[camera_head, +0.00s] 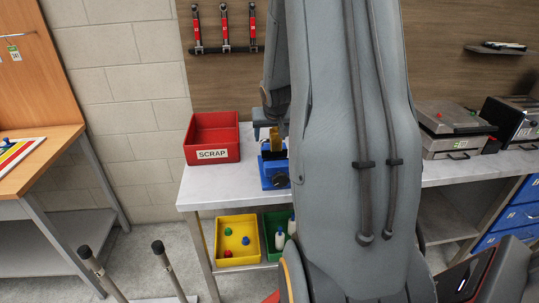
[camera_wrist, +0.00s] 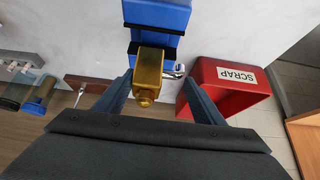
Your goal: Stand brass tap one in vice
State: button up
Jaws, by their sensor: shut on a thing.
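The brass tap (camera_wrist: 149,72) is a gold block with a narrower stepped end. In the wrist view it lies between the fingers of my gripper (camera_wrist: 158,80), which is shut on it. The blue vice (camera_wrist: 160,14) with black jaws is right behind the tap in that view. In the head view the vice (camera_head: 268,174) stands on the bench, with my gripper (camera_head: 269,128) above it and the tap (camera_head: 276,143) at its top. I cannot tell whether the tap is between the jaws or just over them. My arm hides the vice's right side.
A red SCRAP bin (camera_head: 213,138) stands on the bench (camera_head: 190,190) left of the vice. Yellow (camera_head: 237,258) and green (camera_head: 270,244) bins sit below. A press-like appliance (camera_head: 453,128) is at the right. Red-handled tools (camera_head: 225,28) hang on the wall.

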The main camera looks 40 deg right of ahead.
aim_at(271, 149)
notch_tip(271, 149, down, 2)
jog(key=shift+w+f+b, duration=0.1)
jog(key=shift+b, duration=0.6)
jog(key=shift+s+a+f+b, duration=0.1)
jog(key=shift+s+f+b, duration=0.2)
jog(key=shift+f, duration=0.45)
jog(key=c, duration=0.3)
notch_tip(271, 149, down, 4)
jog(key=b, duration=0.2)
jog(key=shift+s+a+r+b, duration=0.1)
jog(key=shift+r+b, duration=0.15)
jog(key=shift+b, duration=0.15)
jog(key=o, duration=1.8)
jog(key=shift+o, duration=1.1)
jog(key=shift+w, duration=0.2)
jog(key=shift+r, duration=0.4)
jog(key=p+v, duration=0.5)
jog(key=v, duration=0.6)
jog(key=shift+r+p, duration=0.4)
jog(key=shift+s, duration=0.15)
